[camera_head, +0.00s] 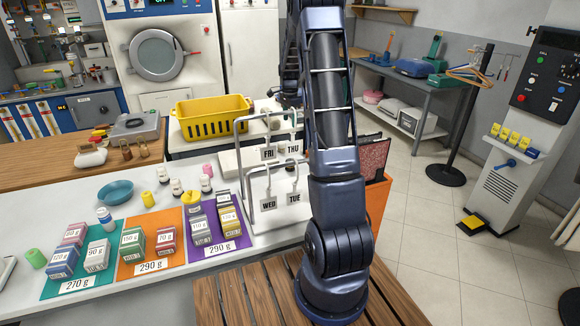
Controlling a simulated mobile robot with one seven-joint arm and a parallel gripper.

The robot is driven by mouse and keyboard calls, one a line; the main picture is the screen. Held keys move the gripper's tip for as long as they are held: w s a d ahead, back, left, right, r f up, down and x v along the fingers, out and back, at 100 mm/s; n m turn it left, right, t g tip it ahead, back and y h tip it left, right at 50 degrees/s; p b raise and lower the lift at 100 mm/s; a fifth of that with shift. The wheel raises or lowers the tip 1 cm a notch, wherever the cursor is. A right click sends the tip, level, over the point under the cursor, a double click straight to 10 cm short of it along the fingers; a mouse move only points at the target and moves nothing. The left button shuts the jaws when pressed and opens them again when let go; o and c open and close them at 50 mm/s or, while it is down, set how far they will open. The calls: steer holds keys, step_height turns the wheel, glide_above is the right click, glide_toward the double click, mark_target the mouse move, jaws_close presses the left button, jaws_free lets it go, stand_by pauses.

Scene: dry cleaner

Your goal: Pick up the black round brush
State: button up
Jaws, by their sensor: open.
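I cannot make out a black round brush anywhere in the head view. My arm rises through the middle of the picture and hides part of the counter behind it. My gripper (288,100) shows small and dark behind the arm, at the right of the yellow basket (212,118). It is open, and I see nothing held in it. The long white counter (150,285) runs across the front left, with nothing on it that clearly looks like the brush.
Weight boxes sit on green, orange and purple mats (205,251). A blue bowl (115,192) lies behind them.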

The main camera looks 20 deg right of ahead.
mark_target(290, 160)
step_height(290, 160, down, 17)
steer(key=shift+s+a+f, duration=0.1)
steer(key=shift+s+f, duration=0.15)
steer(key=shift+f, duration=1.1)
steer(key=shift+s+a+f, duration=0.1)
steer(key=shift+s+f, duration=0.1)
steer(key=shift+f, duration=1.1)
steer(key=c, duration=1.1)
